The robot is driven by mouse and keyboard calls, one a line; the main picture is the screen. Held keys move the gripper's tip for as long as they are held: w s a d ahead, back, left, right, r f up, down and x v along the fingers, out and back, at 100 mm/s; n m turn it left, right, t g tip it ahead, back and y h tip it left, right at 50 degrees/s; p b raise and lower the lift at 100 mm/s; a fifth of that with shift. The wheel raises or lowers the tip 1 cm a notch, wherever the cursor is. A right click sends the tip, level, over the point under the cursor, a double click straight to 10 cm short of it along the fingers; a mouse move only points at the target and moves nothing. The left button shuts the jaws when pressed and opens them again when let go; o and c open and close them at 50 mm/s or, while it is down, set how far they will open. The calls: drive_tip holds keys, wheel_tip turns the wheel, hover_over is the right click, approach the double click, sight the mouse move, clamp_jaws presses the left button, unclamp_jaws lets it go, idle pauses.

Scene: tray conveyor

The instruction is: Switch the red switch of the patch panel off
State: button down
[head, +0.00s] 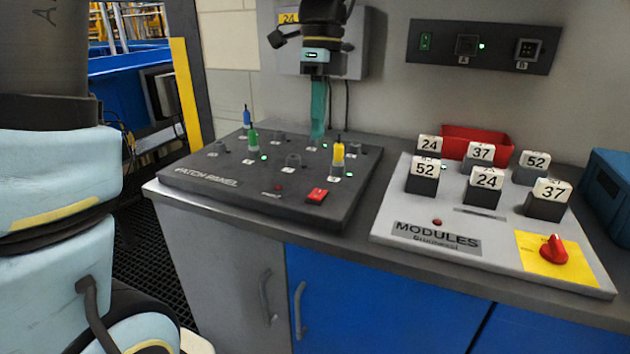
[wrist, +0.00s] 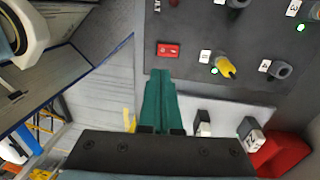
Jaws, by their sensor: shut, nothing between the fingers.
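The dark patch panel (head: 200,180) lies on the counter in the head view. Its red switch (head: 317,195) sits near the panel's front right edge. In the wrist view the red switch (wrist: 168,50) shows just beyond the fingertips, with nothing covering it. My gripper (head: 317,136) has teal fingers that point down over the back part of the panel in the head view. The fingers also show in the wrist view (wrist: 160,73), closed together and empty. I see no contact with the switch. Which way the switch is tipped is too small to tell.
Blue (head: 247,117), green (head: 252,138) and yellow (head: 338,152) plugs stand up from the panel, near lit green lamps. At right is the modules board (head: 390,222) with numbered blocks and a red knob (head: 553,250). A red bin (head: 480,135) stands behind it.

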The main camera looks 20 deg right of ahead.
sight(314, 197)
drive_tip(key=f, duration=0.3)
drive_tip(key=f+p, duration=0.1)
drive_tip(key=f, duration=0.3)
drive_tip(key=s+a+f, duration=0.1)
drive_tip(key=f, duration=0.3)
drive_tip(key=shift+f, duration=0.15)
drive_tip(key=shift+s+a+f, duration=0.1)
drive_tip(key=shift+f, duration=0.15)
drive_tip(key=shift+r, duration=0.1)
drive_tip(key=shift+w+d+r+p, duration=0.2)
drive_tip(key=shift+w+d+p, duration=0.45)
drive_tip(key=shift+p, duration=0.1)
